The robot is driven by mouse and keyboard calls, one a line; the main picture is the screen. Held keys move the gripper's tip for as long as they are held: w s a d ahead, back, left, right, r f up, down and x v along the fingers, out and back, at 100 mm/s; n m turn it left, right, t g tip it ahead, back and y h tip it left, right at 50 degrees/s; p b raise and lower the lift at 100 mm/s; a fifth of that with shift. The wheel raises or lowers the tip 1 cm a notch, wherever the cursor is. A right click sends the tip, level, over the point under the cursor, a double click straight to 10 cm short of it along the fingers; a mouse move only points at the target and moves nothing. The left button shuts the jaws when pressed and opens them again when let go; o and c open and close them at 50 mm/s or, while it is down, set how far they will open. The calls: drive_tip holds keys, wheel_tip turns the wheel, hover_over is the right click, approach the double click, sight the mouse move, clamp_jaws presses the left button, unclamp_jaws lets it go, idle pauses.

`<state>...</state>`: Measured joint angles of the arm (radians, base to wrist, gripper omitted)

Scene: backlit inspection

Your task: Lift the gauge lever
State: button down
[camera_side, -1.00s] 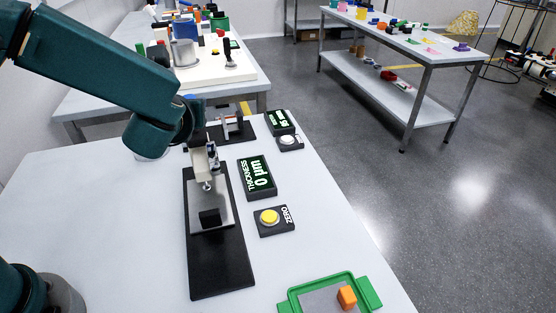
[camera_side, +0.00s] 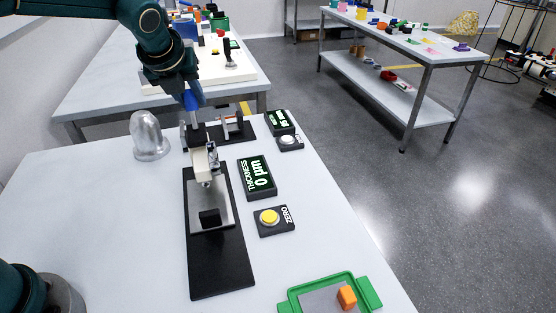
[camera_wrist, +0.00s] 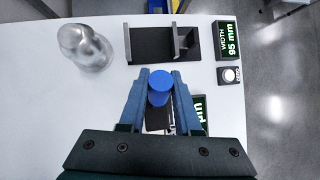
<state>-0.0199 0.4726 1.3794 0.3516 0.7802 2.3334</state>
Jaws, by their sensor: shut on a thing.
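The thickness gauge stands on a long black base (camera_side: 222,272) in the side view, with a pale head (camera_side: 204,162) over a grey plate (camera_side: 226,217) and a black block (camera_side: 209,220). My gripper (camera_side: 193,104) is above the back of the gauge head, pointing down. In the wrist view my gripper (camera_wrist: 160,88) has its two blue fingers shut on the blue round knob (camera_wrist: 158,82) of the gauge lever. The lever's shaft is mostly hidden. The thickness display (camera_side: 257,176) reads 0 µm; its edge shows in the wrist view (camera_wrist: 200,106).
A yellow ZERO button (camera_side: 270,217) lies right of the gauge. A black fixture (camera_wrist: 151,46) and a width display (camera_wrist: 228,40) reading 95 mm stand behind. A green tray (camera_side: 369,293) holds an orange block (camera_side: 347,297).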

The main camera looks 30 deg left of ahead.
sight(187, 91)
drive_tip(key=shift+w+a+f, duration=0.1)
drive_tip(key=shift+a+f, duration=0.05)
idle(0.5)
drive_tip(key=c, duration=0.6)
unclamp_jaws()
drive_tip(key=shift+v, duration=2.55)
